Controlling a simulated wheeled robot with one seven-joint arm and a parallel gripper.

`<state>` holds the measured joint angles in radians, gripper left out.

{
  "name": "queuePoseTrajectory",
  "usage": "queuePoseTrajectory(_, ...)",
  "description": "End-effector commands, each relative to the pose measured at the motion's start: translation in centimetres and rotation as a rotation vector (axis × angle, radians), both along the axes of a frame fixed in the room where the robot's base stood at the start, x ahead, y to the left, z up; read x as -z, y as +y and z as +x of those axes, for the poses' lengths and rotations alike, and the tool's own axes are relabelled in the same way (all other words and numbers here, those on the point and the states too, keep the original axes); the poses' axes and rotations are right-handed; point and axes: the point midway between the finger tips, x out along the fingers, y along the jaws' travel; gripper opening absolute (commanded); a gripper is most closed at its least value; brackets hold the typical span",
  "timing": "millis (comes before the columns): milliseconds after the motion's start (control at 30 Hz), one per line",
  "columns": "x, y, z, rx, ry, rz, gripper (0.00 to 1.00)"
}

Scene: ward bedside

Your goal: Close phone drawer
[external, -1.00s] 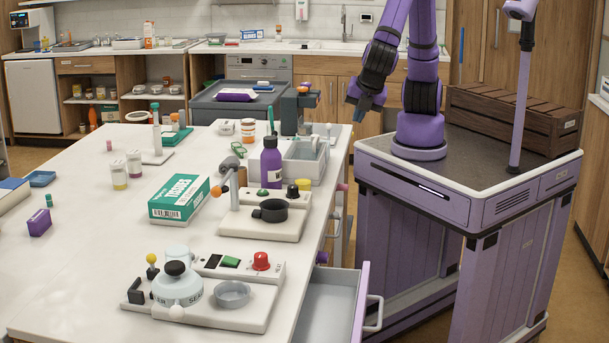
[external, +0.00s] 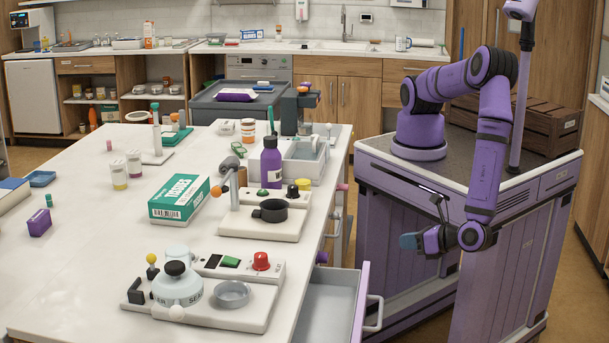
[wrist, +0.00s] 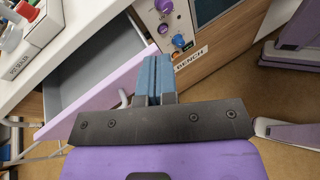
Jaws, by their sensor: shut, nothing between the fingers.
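An open drawer (external: 325,302) sticks out from the right side of the white table in the external view. It has a grey inside, a pale purple front panel (external: 361,305) and a white bar handle (external: 375,314). No label on it can be read. In the wrist view its front (wrist: 103,92) runs slantwise at the left, and its inside (wrist: 95,52) looks empty where visible. My gripper (external: 408,241) is shut, with blue fingertips, and holds nothing. It is above and to the right of the drawer in the external view, apart from it. The fingers (wrist: 153,78) partly cover the drawer front's end in the wrist view.
The white table (external: 75,270) carries a sealer device (external: 178,285), a tissue box (external: 179,198) and a purple bottle (external: 271,165). Knobs (wrist: 180,41) and a "BENCH" label (wrist: 191,59) are on the cabinet face beside the drawer. Open floor lies between table and my base.

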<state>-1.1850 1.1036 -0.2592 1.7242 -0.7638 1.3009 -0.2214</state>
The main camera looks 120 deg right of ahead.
Motion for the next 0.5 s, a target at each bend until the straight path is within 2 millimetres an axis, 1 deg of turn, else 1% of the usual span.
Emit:
queuePoseTrajectory(33, 1.9, 0.7, -0.8, -0.047, 0.003, -0.047, 0.00)
queuePoseTrajectory(100, 4.1, 1.6, -1.6, -0.110, 0.003, -0.107, 0.00)
queuePoseTrajectory(167, 6.0, 2.3, -2.3, -0.164, 0.000, -0.158, 0.00)
queuePoseTrajectory(200, 7.2, 2.7, -2.9, -0.198, -0.001, -0.190, 0.00)
queuePoseTrajectory(300, 9.9, 3.4, -4.0, -0.276, -0.007, -0.264, 0.00)
queuePoseTrajectory(400, 11.8, 3.9, -4.9, -0.335, -0.014, -0.320, 0.00)
queuePoseTrajectory(500, 13.1, 4.2, -5.4, -0.374, -0.020, -0.353, 0.00)
